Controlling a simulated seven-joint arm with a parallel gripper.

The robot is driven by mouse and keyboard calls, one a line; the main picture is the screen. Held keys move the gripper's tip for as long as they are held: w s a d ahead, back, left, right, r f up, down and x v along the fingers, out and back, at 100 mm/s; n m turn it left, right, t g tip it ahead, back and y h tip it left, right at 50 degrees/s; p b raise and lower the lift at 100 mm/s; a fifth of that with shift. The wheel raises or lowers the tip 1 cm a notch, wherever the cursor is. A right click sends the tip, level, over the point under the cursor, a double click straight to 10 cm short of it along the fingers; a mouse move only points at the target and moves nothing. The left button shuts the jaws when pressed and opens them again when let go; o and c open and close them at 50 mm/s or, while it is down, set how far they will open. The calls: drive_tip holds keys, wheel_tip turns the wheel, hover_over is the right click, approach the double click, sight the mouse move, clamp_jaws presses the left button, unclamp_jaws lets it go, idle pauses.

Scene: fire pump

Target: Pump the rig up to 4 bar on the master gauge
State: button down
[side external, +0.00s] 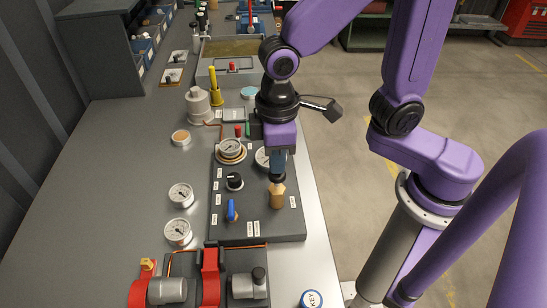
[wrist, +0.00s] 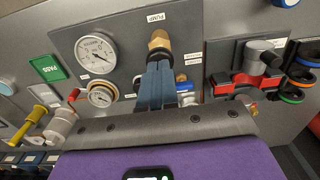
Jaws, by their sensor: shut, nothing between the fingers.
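The pump (side external: 277,197), a brass-coloured fitting, stands on the right of the dark panel (side external: 255,222). It also shows in the wrist view (wrist: 158,42) under a PUMP label. My gripper (side external: 277,178) is shut and empty, its fingertips right at the pump's top; I cannot tell if they touch. A large white gauge (wrist: 96,53) is beside the pump, partly hidden by my gripper in the side view (side external: 263,157). A smaller brass-ringed gauge (side external: 231,150) is left of it.
The panel also carries a black knob (side external: 234,181) and a blue lever (side external: 232,211). Two loose gauges (side external: 181,195) (side external: 178,232) lie on the bench to the left. A red-clamped grey fitting (side external: 210,278) is at the front. Bare bench (side external: 110,190) is free at far left.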

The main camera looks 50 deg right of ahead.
drive_tip(key=shift+f, duration=0.1)
drive_tip(key=shift+f, duration=1.4)
drive_tip(key=shift+r, duration=1.5)
drive_tip(key=shift+f, duration=0.1)
